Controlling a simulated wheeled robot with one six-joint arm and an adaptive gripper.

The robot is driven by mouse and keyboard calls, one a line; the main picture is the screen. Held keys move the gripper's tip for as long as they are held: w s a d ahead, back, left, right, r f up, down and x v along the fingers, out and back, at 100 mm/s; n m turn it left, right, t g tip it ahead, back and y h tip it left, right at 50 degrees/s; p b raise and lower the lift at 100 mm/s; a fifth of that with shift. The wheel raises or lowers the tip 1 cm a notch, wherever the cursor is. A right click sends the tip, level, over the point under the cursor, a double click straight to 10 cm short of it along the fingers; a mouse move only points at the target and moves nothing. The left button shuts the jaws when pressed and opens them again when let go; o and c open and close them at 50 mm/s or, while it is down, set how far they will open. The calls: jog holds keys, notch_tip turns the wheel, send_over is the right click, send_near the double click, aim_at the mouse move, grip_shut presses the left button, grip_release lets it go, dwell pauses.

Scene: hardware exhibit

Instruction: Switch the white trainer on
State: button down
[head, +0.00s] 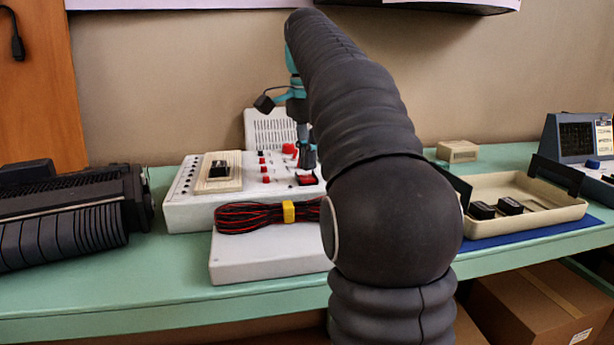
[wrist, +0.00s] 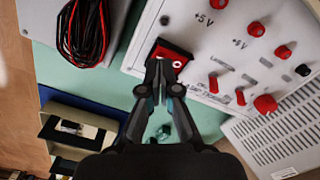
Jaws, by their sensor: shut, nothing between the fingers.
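The white trainer (head: 190,214) stands on the green bench, its sloped panel carrying red knobs, terminals and a black chip socket. A red rocker switch in a black frame sits near the panel's front right corner (head: 307,180); the switch (wrist: 171,56) also shows large in the wrist view, with white marks on it. My gripper (head: 308,164) is shut and empty, pointing down at the switch. In the wrist view my fingertips (wrist: 159,72) cover the switch's near edge. I cannot tell whether they touch it, or which way the rocker is tipped.
A red and black cable bundle (head: 265,216) with a yellow tie lies on a white box (head: 260,262) in front. A black device (head: 70,215) is at left. A beige tray (head: 540,198) with black parts is at right. A grey vented panel (wrist: 285,135) stands beside the trainer.

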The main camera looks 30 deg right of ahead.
aim_at(308, 179)
jog(key=shift+f+b, duration=0.7)
jog(key=shift+f, duration=0.4)
dwell(0.9)
notch_tip(308, 179, up, 5)
jog(key=p, duration=0.4)
jog(key=shift+p, duration=0.3)
jog(key=shift+r, duration=1)
